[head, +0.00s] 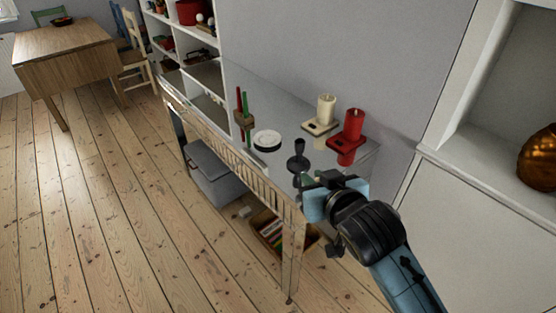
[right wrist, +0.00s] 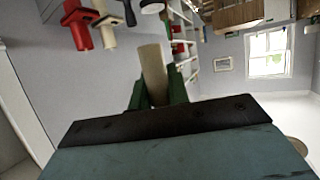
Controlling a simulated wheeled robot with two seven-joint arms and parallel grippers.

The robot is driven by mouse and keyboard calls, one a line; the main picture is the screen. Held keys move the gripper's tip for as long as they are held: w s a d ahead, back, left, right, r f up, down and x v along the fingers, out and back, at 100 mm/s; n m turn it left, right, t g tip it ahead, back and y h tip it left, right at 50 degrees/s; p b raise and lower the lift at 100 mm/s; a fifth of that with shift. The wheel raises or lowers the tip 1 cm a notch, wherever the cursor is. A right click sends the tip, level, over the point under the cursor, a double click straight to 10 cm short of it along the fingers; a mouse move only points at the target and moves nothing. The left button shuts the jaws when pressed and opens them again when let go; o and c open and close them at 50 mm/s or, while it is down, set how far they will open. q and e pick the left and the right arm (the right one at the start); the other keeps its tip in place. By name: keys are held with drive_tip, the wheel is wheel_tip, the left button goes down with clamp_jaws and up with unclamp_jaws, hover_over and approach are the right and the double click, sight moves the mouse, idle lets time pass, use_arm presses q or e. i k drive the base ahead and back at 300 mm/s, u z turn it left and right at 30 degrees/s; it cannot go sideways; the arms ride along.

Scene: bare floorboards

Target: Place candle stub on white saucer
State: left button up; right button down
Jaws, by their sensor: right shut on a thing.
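The white saucer (head: 267,136) lies on the glossy sideboard top, left of a dark candlestick, and looks empty. Its edge also shows at the top of the right wrist view (right wrist: 152,7). My right gripper (head: 312,183) is in front of the sideboard's near right part, to the right of and nearer than the saucer. In the right wrist view its fingers (right wrist: 155,92) are shut on the candle stub (right wrist: 152,70), a plain beige cylinder. The gripper hides the stub in the head view. My left gripper is not in view.
On the sideboard stand a dark candlestick (head: 298,155), a cream candle (head: 326,108) and a red candle (head: 352,124) on holders, and thin red and green candles (head: 243,110) beside the saucer. A white shelf unit (head: 490,190) stands at the right.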

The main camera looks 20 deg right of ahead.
sight(266, 140)
drive_tip(key=z, duration=1.35)
drive_tip(key=k, duration=0.1)
drive_tip(key=u, duration=2.2)
drive_tip(key=i, duration=1.5)
drive_tip(key=z, duration=1.1)
drive_tip(key=i, duration=0.5)
drive_tip(key=z, duration=0.35)
